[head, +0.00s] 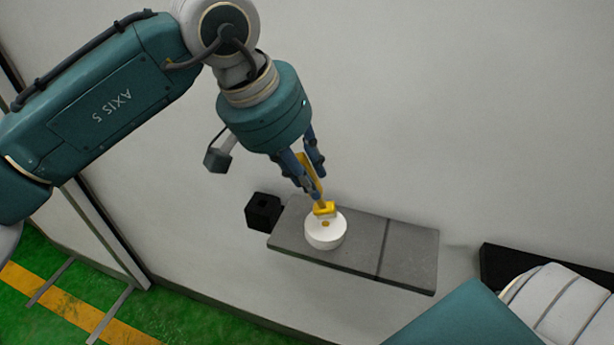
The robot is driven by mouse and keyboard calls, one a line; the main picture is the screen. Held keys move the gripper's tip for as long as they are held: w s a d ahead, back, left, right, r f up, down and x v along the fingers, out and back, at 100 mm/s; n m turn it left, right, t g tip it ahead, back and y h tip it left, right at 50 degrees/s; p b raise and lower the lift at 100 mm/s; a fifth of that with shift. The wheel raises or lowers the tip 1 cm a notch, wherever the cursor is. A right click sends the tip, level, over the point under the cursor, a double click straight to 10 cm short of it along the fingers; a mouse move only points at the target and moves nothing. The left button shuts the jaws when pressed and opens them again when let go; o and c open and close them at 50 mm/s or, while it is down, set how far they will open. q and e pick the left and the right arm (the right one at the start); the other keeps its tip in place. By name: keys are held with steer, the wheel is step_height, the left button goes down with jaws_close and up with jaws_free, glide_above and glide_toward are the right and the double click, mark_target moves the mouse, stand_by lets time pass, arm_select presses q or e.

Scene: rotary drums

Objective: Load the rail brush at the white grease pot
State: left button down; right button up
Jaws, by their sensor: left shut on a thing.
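The white grease pot (325,232) stands on a grey wall shelf (363,252), towards the shelf's left end. A small orange-yellow spot shows on the pot's top. My left gripper (314,180) is shut on the yellow rail brush (318,195), and its fingers point down at the pot. The brush's lower head is right over the pot's top, at its back edge in the picture. I cannot tell whether the brush touches the pot. My right gripper is out of view.
A black open-topped holder (263,212) sits at the shelf's left end. A black box (500,268) is on the wall at the right. The right part of the shelf is bare. A green floor (60,290) with a yellow stripe lies at lower left.

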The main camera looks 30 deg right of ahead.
mark_target(307, 161)
arm_select(q)
steer(key=shift+r+p, duration=1.4)
steer(key=shift+r, duration=1.15)
